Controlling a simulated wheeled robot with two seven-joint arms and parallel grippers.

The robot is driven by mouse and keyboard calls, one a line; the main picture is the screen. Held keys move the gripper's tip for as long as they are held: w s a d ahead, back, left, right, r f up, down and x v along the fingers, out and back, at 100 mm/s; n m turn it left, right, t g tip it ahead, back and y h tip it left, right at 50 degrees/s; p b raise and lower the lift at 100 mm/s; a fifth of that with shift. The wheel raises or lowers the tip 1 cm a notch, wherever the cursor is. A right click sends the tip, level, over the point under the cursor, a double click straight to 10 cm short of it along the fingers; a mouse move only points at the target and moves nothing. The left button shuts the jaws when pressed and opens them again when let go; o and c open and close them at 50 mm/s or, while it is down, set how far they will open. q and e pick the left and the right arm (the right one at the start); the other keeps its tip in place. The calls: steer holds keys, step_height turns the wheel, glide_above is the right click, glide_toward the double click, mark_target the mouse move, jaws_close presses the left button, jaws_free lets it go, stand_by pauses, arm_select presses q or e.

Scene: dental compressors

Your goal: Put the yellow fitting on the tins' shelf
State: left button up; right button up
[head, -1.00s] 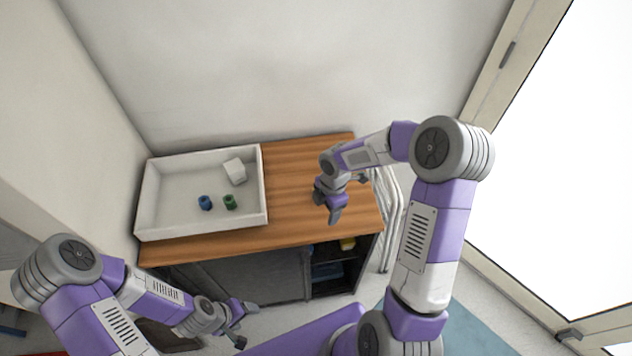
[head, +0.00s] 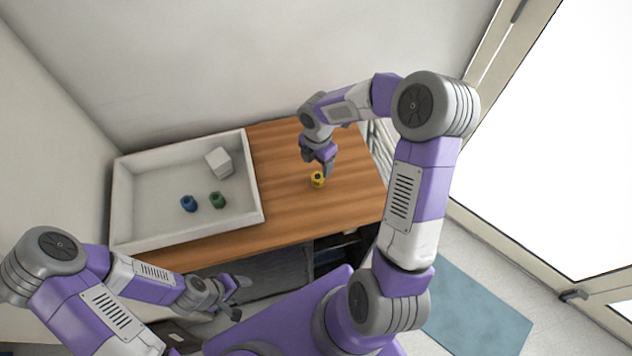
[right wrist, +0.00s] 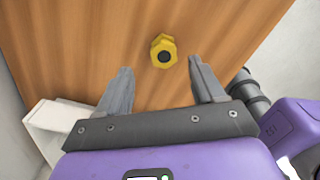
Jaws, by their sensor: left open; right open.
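The yellow fitting (head: 317,180) stands on the wooden cabinet top, right of the white tray. It also shows in the right wrist view (right wrist: 163,50), with a dark round opening. My right gripper (head: 318,168) is open and empty, close to the fitting. In the right wrist view the fitting lies just beyond the gap between its fingertips (right wrist: 162,70). My left gripper (head: 240,297) is open and empty in front of the cabinet. An open dark compartment (head: 330,252) shows under the top's front edge. Its contents are mostly hidden, and I cannot make out tins.
The white tray (head: 258,190) on the cabinet top (head: 285,215) holds a white block (head: 219,162), a blue fitting (head: 189,203) and a green fitting (head: 217,200). The wood around the yellow fitting is clear. A wall stands behind, and a glazed door is at right.

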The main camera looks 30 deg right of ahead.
mark_target(317, 176)
steer(key=f, duration=0.6)
steer(key=shift+s+a+f+b, duration=0.2)
steer(key=shift+s+b, duration=0.1)
steer(key=shift+s, duration=0.05)
steer(key=shift+f, duration=0.55)
steer(key=c, duration=1.2)
step_height(317, 176, up, 10)
steer(key=shift+p, duration=0.65)
steer(key=shift+c, duration=0.2)
